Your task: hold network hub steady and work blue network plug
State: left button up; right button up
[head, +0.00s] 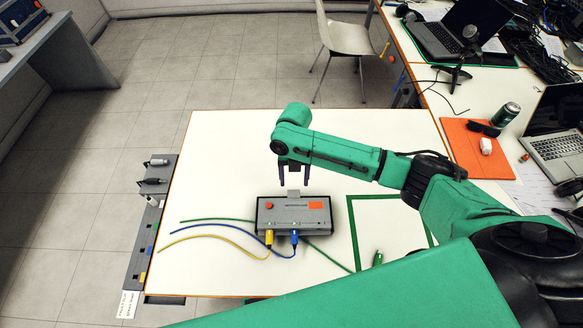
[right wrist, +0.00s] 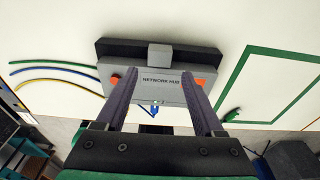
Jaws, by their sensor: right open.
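The grey network hub (head: 294,213) sits on the white table, with its front toward me. The blue network plug (head: 294,236) is at the hub's front, beside a yellow plug (head: 269,239); the blue plug also shows small in the right wrist view (right wrist: 154,112). My right gripper (head: 293,184) is open and empty, just behind and above the hub's back edge. In the right wrist view its fingers (right wrist: 160,92) frame the hub (right wrist: 165,85) from above, with a gap between. Whether they touch it I cannot tell. My left gripper is not in view.
Green, blue and yellow cables (head: 205,240) run left from the hub. A dark rack (head: 150,220) lines the left table edge. White tabletop is free behind the hub, on the left.

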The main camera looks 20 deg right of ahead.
aim_at(294, 193)
jog(key=f+b, duration=0.2)
jog(key=f, duration=0.1)
jog(key=shift+s+f, duration=0.1)
jog(key=shift+s, duration=0.3)
jog(key=f, duration=0.1)
jog(key=f+b, duration=0.2)
jog(key=shift+w+a+f, duration=0.1)
jog(key=shift+w+f, duration=0.15)
jog(key=shift+w, duration=0.05)
jog(key=shift+s+f, duration=0.15)
jog(key=shift+f, duration=0.05)
jog(key=shift+s+r, duration=0.1)
jog(key=shift+r, duration=0.05)
jog(key=shift+c, duration=0.9)
jog(key=c, duration=0.5)
jog(key=shift+c, duration=0.4)
grip_shut()
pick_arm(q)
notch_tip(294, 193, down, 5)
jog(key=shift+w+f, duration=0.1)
